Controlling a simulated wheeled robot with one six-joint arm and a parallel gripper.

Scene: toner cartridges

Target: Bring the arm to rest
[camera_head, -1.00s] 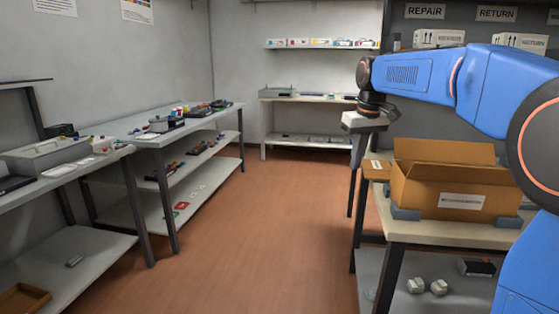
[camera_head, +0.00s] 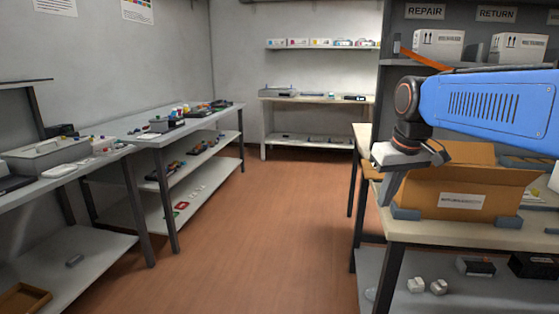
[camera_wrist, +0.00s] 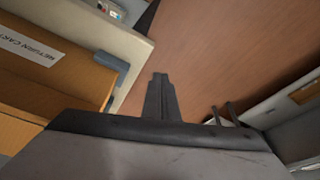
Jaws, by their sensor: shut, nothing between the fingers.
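My gripper (camera_head: 386,188) hangs from the blue arm at the right of the head view, pointing down in front of the cardboard box's left side. Its fingers are together and hold nothing. In the wrist view the closed fingers (camera_wrist: 160,97) show dark at the centre, over the brown floor. The open cardboard box (camera_head: 460,203) stands on the right table (camera_head: 430,233), held by grey corner blocks. Its label and left side show at the left of the wrist view (camera_wrist: 30,88). My arm and gripper hide part of the box's back.
A shelf rack with white cartons (camera_head: 437,46) stands behind my arm. Left benches (camera_head: 152,142) hold trays and small parts. A far table (camera_head: 315,98) stands at the back wall. The brown floor (camera_head: 270,230) between them is clear.

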